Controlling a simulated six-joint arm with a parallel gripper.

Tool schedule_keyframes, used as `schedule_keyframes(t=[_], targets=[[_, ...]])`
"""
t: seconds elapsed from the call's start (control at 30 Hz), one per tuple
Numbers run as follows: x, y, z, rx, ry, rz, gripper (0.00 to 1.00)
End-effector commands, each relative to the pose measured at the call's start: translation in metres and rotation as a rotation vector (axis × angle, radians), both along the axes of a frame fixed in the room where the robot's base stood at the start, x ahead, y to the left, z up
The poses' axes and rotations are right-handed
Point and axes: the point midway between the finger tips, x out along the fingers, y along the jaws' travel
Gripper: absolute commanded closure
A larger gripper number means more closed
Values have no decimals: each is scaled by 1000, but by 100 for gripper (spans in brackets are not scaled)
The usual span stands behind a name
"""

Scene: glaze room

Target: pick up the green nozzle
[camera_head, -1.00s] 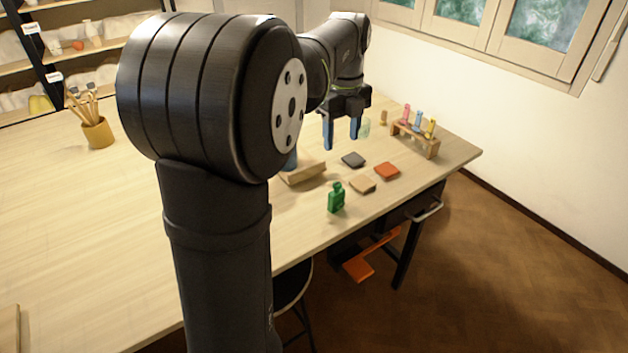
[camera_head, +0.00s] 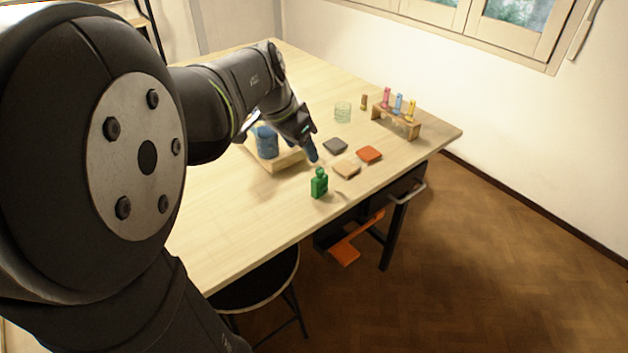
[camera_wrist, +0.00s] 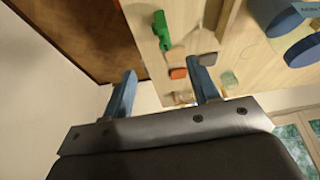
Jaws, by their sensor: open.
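The green nozzle (camera_head: 319,184) looks like a small green bottle with a narrower top. It stands upright on the table near the front edge. It also shows at the top of the wrist view (camera_wrist: 162,30). My gripper (camera_head: 310,149) is above the table, behind and slightly left of the nozzle in the head view, and apart from it. In the wrist view my gripper (camera_wrist: 160,74) shows two blue fingers spread wide with nothing between them in their grip. One finger is mostly hidden in the head view.

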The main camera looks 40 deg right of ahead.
Motion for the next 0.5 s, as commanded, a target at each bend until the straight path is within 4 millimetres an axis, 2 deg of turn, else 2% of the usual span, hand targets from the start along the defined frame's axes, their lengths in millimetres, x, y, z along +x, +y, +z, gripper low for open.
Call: schedule_keyframes(t=[0.17, 0.5], targets=[[0, -8, -24, 0, 9, 13, 45], [3, -36, -91, 1, 7, 9, 45]])
